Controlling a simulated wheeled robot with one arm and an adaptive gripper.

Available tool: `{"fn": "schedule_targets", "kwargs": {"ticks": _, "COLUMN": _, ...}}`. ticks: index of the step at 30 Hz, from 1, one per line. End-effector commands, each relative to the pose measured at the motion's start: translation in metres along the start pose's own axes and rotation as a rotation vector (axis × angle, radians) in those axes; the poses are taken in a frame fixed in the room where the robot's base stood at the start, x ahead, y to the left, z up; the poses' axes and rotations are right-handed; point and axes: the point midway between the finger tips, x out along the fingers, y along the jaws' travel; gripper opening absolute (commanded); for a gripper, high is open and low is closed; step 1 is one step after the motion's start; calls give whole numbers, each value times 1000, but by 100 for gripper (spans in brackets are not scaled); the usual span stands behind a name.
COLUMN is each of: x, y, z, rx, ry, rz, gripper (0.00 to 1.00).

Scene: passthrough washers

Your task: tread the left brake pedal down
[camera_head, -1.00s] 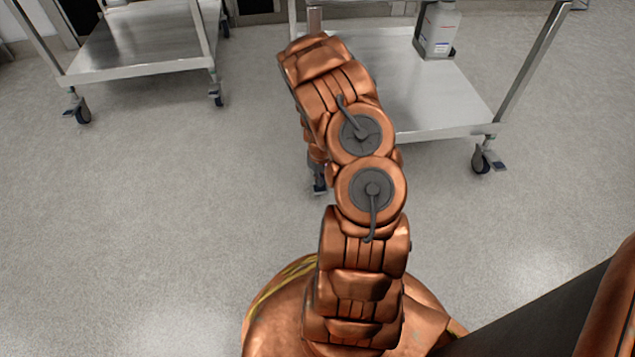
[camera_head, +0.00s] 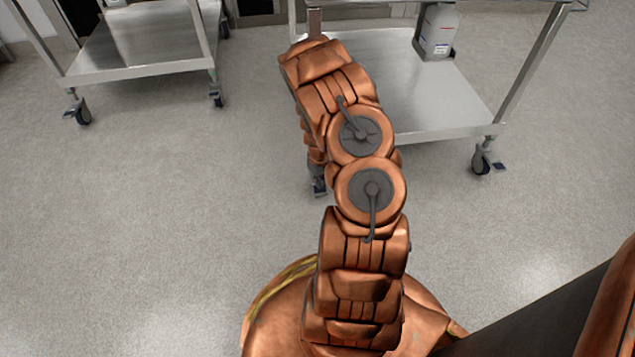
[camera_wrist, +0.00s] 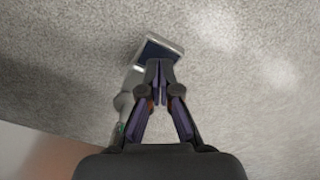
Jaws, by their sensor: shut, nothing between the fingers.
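The left brake pedal (camera_head: 319,187) is a small dark blue plate with a light metal edge on the front left caster of the right-hand cart (camera_head: 440,95). My arm partly hides this caster in the head view. In the wrist view the pedal (camera_wrist: 160,50) lies right at the fingertips of my gripper (camera_wrist: 159,70). The fingers are closed together, hold nothing, and overlap the pedal's near part. I cannot tell whether they touch it or how far it is pressed. My gripper is hidden behind my arm in the head view.
The cart's front right caster has its own pedal (camera_head: 499,168). Another metal cart (camera_head: 140,45) stands at the back left. The grey floor between and before the carts is clear.

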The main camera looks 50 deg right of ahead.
Motion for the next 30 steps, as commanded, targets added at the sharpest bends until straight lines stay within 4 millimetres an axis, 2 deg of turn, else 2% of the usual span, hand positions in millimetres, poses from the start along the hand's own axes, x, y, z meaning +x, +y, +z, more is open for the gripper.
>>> {"fn": "schedule_targets", "kwargs": {"ticks": 14, "x": 0, "y": 0, "z": 0, "rx": 0, "ry": 0, "rz": 0, "gripper": 0}}
{"fn": "schedule_targets", "kwargs": {"ticks": 30, "x": 13, "y": 0, "z": 0, "rx": 0, "ry": -1, "rz": -1, "gripper": 0}}
